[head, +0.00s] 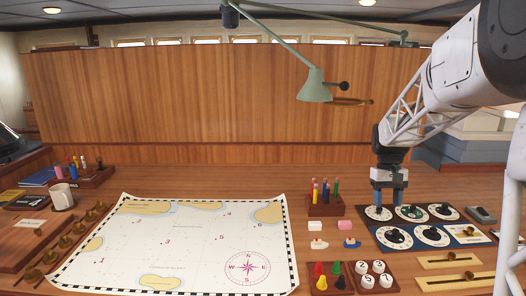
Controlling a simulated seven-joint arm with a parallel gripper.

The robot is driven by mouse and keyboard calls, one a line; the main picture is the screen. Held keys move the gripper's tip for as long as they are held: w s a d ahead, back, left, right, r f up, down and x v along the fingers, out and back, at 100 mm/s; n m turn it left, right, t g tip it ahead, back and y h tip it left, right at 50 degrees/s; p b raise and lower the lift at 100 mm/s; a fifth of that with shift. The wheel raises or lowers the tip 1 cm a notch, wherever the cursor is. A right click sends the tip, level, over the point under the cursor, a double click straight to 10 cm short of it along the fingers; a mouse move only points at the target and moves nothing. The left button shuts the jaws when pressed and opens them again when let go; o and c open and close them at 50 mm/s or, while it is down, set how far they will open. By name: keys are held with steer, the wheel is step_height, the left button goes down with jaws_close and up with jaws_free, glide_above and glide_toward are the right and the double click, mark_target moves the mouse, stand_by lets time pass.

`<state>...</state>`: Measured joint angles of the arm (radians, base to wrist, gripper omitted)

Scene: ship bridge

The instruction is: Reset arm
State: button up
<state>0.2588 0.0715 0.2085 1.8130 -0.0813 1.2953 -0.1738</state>
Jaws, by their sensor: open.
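My gripper (389,203) hangs from my white lattice arm on the right side of the head view. It points down over the back left part of a dark panel of round dials (463,238). Its jaws are open, and I see nothing held between them. The fingertips look close to the panel's back edge, but I cannot tell whether they touch it.
A sea chart (130,245) covers the middle left of the desk. A pen holder (325,208), small erasers and toy boats stand left of my gripper. A green lamp (315,88) hangs above.

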steer(key=s+a+r+t, duration=0.2)
steer(key=s+a+r, duration=0.2)
steer(key=s+a, duration=0.45)
steer(key=s+a+f+t, duration=0.1)
steer(key=s+a, duration=0.2)
steer(key=s, duration=0.6)
steer(key=s+a+f+t, duration=0.1)
steer(key=s+a, duration=0.2)
steer(key=s, duration=0.6)
steer(key=s+a+f+t, duration=0.1)
steer(key=s+a, duration=0.3)
steer(key=s, duration=0.6)
steer(key=shift+f+t, duration=0.15)
steer(key=shift+t, duration=0.15)
